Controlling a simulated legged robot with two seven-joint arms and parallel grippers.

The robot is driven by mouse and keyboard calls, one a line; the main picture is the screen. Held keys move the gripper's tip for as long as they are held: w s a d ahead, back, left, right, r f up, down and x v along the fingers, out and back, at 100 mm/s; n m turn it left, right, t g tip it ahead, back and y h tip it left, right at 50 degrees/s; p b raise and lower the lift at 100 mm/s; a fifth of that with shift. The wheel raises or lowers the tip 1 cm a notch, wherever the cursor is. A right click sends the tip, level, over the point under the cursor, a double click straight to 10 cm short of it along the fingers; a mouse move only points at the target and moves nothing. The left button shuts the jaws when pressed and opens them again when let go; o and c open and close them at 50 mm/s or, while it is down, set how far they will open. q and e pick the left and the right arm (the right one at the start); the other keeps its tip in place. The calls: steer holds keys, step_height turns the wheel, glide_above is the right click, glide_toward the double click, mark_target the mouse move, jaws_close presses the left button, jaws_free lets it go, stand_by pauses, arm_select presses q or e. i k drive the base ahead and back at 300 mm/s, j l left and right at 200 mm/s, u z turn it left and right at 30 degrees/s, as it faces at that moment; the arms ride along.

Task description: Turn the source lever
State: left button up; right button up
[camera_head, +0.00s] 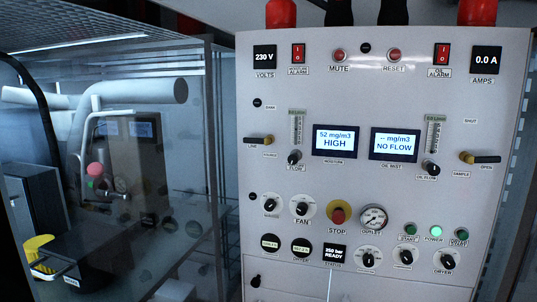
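The source lever (257,140) is on the left side of the pale control panel (350,195). It has a brass hub and a black handle lying roughly level, with the handle pointing left toward the LINE label. A BANK label sits above it and a small label, apparently SOURCE, below its hub. Nothing covers the lever. I see neither of my grippers in the head view.
A similar sample lever (480,158) at the right points to OPEN. Flow knobs, displays (335,141) and a red stop button (338,215) crowd the panel. Left of it stands a transparent enclosure (185,130) with pipes and a yellow part (38,246).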

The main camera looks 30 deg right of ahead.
mark_target(266, 141)
steer(key=l+z, duration=0.1)
steer(key=z, duration=0.8)
